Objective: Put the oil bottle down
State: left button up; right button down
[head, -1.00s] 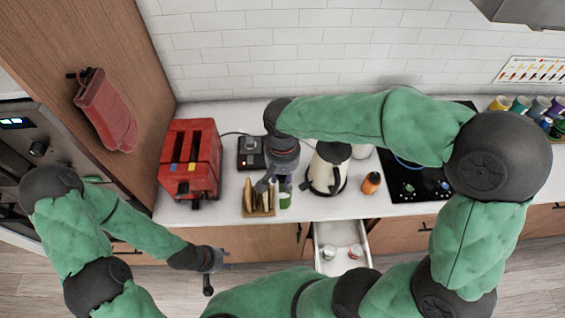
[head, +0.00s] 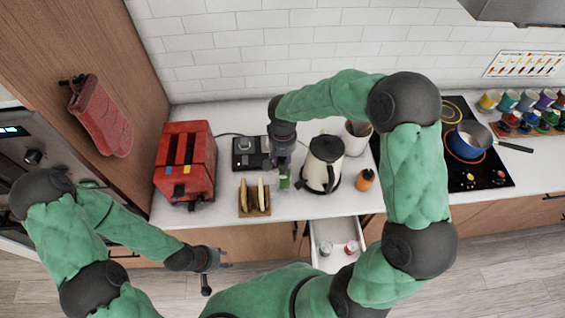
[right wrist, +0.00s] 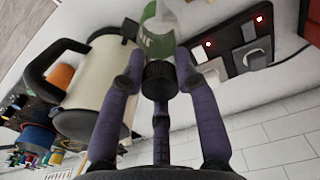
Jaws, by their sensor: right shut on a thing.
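The oil bottle is green with a black cap. In the right wrist view the bottle (right wrist: 158,35) lies beyond my fingers, its cap (right wrist: 159,80) between them. In the head view its lower green part (head: 284,183) shows just below my right gripper (head: 281,163), over the counter between the toast rack and the kettle. My right gripper is shut on the bottle near its cap. I cannot tell whether its base touches the counter. My left gripper (head: 222,258) is open and empty, low in front of the counter.
The kettle (head: 323,163) stands close right of the bottle, the toast rack (head: 245,209) left, and a black device (head: 246,154) behind. The drawer (head: 318,233) below is open.

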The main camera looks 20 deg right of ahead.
aim_at(282, 173)
notch_tip(282, 173, down, 2)
jog(key=shift+f, duration=0.25)
jog(key=c, duration=0.9)
grip_release()
jog(key=shift+f, duration=0.1)
